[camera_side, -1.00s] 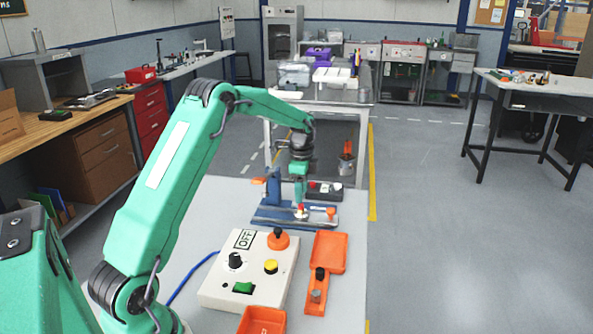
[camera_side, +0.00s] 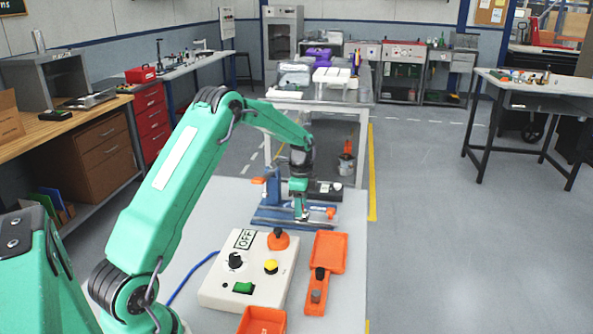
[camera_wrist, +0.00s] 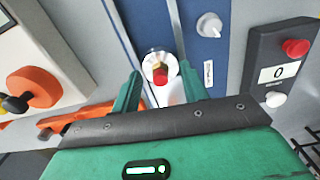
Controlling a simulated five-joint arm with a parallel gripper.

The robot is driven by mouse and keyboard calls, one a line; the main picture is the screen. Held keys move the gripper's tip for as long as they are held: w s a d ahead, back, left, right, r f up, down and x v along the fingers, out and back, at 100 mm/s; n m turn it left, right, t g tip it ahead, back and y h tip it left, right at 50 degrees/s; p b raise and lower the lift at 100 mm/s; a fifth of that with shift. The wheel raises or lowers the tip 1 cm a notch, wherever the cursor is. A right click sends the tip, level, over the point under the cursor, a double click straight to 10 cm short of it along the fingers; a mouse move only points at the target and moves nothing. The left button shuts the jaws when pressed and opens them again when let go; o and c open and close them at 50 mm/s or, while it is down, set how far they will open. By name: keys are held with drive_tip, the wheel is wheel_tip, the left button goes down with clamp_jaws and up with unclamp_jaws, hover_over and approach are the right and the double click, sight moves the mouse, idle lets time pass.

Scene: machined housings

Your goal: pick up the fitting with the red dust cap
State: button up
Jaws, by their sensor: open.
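The fitting with the red dust cap (camera_wrist: 160,75) shows in the wrist view, a pale metallic piece with a red end, by the blue fixture plate (camera_wrist: 203,48). My gripper (camera_wrist: 160,73) is open, with one green finger on each side of the fitting. I cannot tell whether either finger touches it. In the side view my gripper (camera_side: 300,212) points down low over the blue fixture (camera_side: 270,217), and its fingers hide the fitting there.
An orange knob (camera_side: 330,212) is on the fixture's right. A white control box (camera_side: 245,278) and an orange tray (camera_side: 328,252) lie nearer the camera.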

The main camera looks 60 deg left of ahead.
clamp_jaws()
drive_tip(key=shift+r, duration=0.1)
idle(0.3)
drive_tip(key=shift+r, duration=0.85)
wheel_tip(320, 180, up, 2)
drive_tip(key=shift+r, duration=0.25)
drive_tip(key=s+d+r, duration=0.1)
drive_tip(key=d+r, duration=0.5)
drive_tip(key=d, duration=0.5)
drive_tip(key=shift+s+d+r, duration=0.15)
drive_tip(key=shift+d+r, duration=0.15)
drive_tip(key=shift+r, duration=0.05)
